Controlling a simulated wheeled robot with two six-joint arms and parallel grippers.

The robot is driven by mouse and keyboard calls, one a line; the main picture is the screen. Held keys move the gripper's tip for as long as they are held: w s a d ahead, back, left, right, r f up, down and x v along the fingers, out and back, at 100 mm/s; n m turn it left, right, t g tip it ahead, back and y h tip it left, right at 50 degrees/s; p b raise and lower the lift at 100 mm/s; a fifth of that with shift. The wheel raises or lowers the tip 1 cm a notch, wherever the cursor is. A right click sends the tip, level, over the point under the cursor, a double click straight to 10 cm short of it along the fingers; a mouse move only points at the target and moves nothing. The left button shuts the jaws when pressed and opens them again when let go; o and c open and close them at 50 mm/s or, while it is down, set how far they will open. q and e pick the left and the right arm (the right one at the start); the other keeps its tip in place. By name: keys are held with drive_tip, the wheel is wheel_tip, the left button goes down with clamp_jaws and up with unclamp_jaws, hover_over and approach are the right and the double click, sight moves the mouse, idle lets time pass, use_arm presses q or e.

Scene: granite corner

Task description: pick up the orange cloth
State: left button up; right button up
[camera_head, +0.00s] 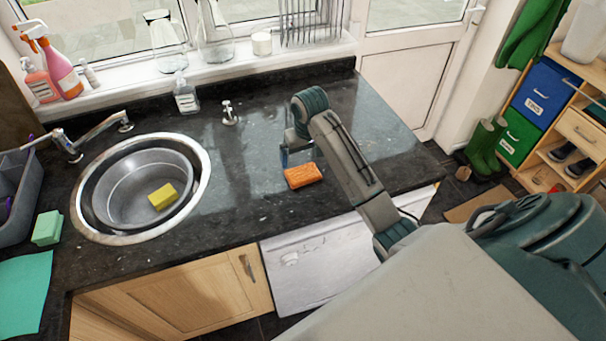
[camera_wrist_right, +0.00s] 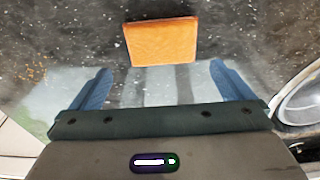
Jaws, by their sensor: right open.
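An orange cloth (camera_head: 303,176), looking like a folded block, lies on the dark granite worktop to the right of the sink. It also shows in the right wrist view (camera_wrist_right: 161,42), near the top middle. My right gripper (camera_head: 285,158) is just above the worktop, close to the cloth on its far left side. In the right wrist view my right gripper (camera_wrist_right: 160,88) has its two blue fingers wide apart. The cloth lies ahead of the fingertips, roughly centred between them, and nothing is held. My left gripper is not in view.
A round sink (camera_head: 140,190) with a yellow sponge (camera_head: 163,196) is at left. A green sponge (camera_head: 47,228) and a teal cloth (camera_head: 24,291) lie on the left worktop. Worktop around the orange cloth is clear.

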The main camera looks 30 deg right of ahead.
sight(303, 173)
drive_tip(key=shift+w+f, duration=0.15)
drive_tip(key=shift+f, duration=0.7)
wheel_tip(303, 173, down, 5)
drive_tip(key=p, duration=0.3)
drive_tip(key=shift+a+r, duration=0.15)
drive_tip(key=shift+r, duration=0.05)
drive_tip(key=shift+w+f, duration=0.15)
drive_tip(key=shift+f, duration=0.3)
drive_tip(key=c, duration=0.7)
